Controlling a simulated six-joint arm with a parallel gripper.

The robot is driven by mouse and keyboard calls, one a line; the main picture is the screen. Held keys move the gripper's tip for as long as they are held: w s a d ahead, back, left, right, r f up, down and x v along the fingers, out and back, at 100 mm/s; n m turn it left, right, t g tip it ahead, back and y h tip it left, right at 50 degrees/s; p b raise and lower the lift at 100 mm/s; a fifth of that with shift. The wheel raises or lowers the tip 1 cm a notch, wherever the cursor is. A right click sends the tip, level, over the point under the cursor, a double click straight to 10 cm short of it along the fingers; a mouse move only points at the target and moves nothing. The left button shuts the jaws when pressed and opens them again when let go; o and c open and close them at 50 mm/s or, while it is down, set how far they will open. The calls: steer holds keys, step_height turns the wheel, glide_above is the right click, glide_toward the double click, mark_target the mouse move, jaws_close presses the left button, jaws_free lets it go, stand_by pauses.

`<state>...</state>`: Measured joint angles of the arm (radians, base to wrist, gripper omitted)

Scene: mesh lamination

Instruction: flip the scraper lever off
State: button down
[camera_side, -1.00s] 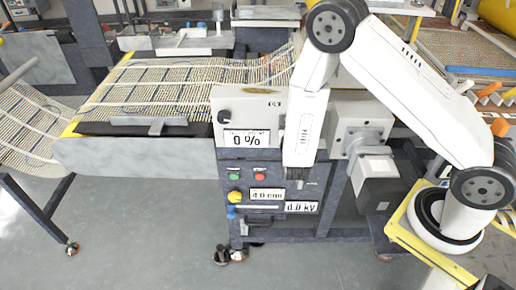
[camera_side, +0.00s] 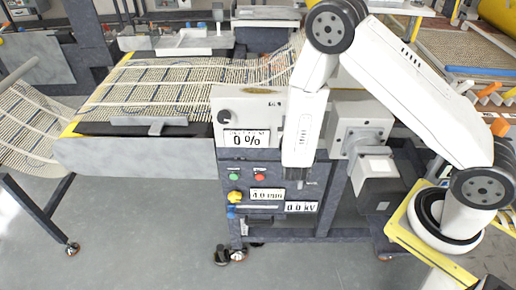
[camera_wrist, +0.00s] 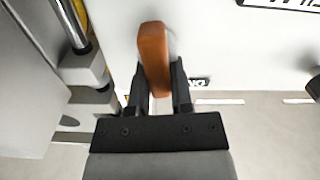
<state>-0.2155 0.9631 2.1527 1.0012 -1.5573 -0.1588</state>
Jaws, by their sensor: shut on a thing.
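The scraper lever (camera_wrist: 153,50) is an orange-brown handle in the upper middle of the wrist view. It stands against a pale panel. My gripper (camera_wrist: 158,82) has its two black fingers on either side of the lever's lower part and is shut on it. The lever's pivot is not clear, as the fingers and handle cover it. In the side view my white arm hangs in front of the control box (camera_side: 238,103); the gripper and lever cannot be made out there.
A metal rod with grey blocks (camera_wrist: 85,70) stands left of the lever in the wrist view. A dark label is partly hidden beside the right finger. In the side view, a mesh-covered conveyor (camera_side: 190,75) lies left of the box, and a grey motor (camera_side: 375,185) sits right of my arm.

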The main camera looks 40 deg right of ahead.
steer(key=n, duration=0.4)
steer(key=shift+w+a+f, duration=0.1)
steer(key=shift+w+a, duration=0.05)
steer(key=shift+a, duration=0.05)
steer(key=n, duration=0.4)
steer(key=shift+w+a+f+n, duration=0.15)
steer(key=shift+f+n, duration=0.05)
steer(key=shift+n, duration=0.2)
steer(key=n, duration=0.5)
steer(key=f+n, duration=0.1)
steer(key=n, duration=0.1)
steer(key=shift+w+a+n, duration=0.1)
steer(key=shift+n, duration=0.2)
steer(key=c, duration=0.5)
jaws_free()
steer(key=shift+v, duration=3.9)
